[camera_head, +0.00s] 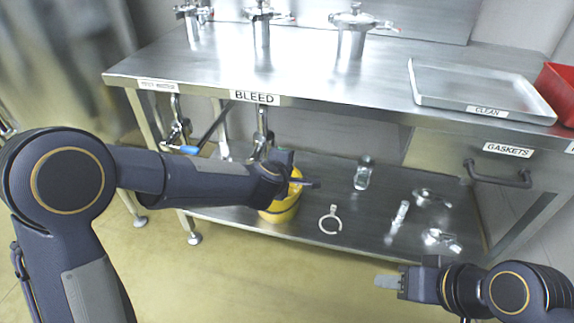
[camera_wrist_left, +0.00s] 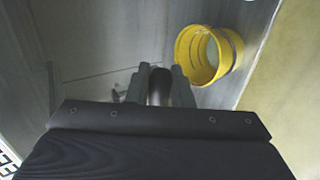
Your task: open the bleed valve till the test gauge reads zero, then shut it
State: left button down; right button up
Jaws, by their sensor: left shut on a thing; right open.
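A BLEED label (camera_head: 255,97) is on the bench's front edge, with a steel pipe fitting (camera_head: 262,128) hanging below it. My left gripper (camera_head: 308,184) is in front of the lower shelf, below that fitting. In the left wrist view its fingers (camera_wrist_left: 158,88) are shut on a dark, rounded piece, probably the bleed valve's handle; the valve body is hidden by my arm. A TEST label (camera_head: 158,86) is at the left, with fittings below it; no gauge face is readable. My right gripper (camera_head: 386,282) is open and empty at the lower right, over the floor.
A yellow bucket (camera_head: 282,209) stands beneath my left gripper and shows in the wrist view (camera_wrist_left: 203,55). A blue-handled lever (camera_head: 188,150) is left of it. Loose clamps and a ring (camera_head: 330,219) lie on the lower shelf. A CLEAN tray (camera_head: 470,85) and red bin (camera_head: 558,92) are on top.

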pick_arm(q)
jog(key=c, duration=1.3)
grip_release()
jog(key=shift+f, duration=0.1)
jog(key=shift+c, duration=0.2)
jog(key=p+v, duration=0.2)
jog(key=v, duration=0.6)
jog(key=shift+w, duration=0.1)
